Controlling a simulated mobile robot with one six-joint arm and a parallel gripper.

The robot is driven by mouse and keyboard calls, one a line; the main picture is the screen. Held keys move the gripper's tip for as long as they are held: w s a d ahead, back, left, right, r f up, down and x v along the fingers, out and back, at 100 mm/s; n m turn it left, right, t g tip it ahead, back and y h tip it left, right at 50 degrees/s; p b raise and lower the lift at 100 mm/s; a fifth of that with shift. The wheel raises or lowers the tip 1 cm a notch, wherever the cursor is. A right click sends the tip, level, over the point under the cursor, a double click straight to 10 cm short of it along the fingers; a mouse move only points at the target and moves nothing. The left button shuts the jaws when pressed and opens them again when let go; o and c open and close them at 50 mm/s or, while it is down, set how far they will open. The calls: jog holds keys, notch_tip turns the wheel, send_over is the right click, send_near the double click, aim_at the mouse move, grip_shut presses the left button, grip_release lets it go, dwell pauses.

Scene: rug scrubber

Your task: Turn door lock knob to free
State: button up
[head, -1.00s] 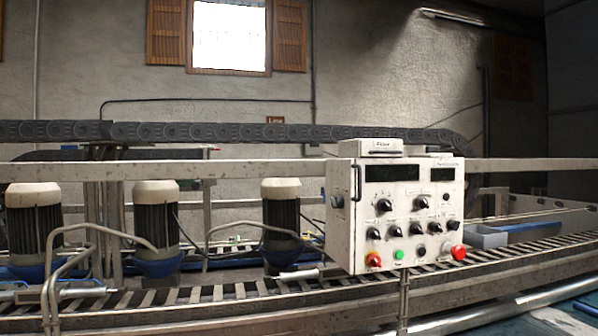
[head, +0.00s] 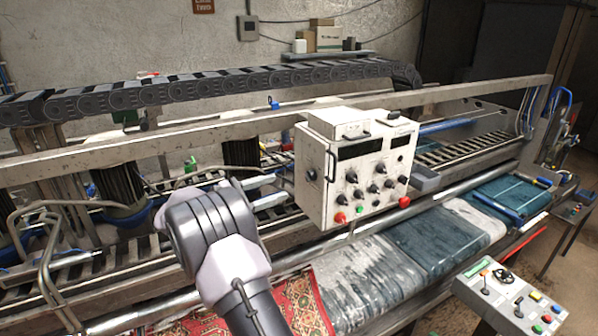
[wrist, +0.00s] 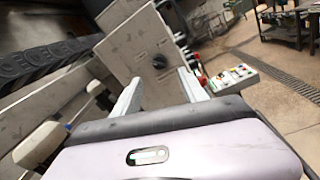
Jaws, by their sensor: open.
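The white control box (head: 330,215) hangs over the machine in the head view. A small dark round knob (head: 311,175) sits on its narrow left side; I take it for the door lock knob. Its setting is too small to read. In the wrist view the same dark knob (wrist: 160,61) shows on the box's grey side panel (wrist: 140,35). My gripper (wrist: 160,88) is open and empty, its two pale fingers on either side below the knob and apart from it.
The box front carries several knobs and buttons and a vertical handle (head: 330,167). A metal rail (head: 230,131) runs behind the box. A black cable chain (head: 190,90) lies beyond it. A separate button panel (head: 515,300) stands at lower right. Rugs lie below the box.

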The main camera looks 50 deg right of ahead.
aim_at(306, 177)
jog(key=p+x, duration=0.2)
jog(key=x, duration=0.7)
jog(key=shift+d+r, duration=0.1)
jog(key=shift+d, duration=0.45)
grip_shut()
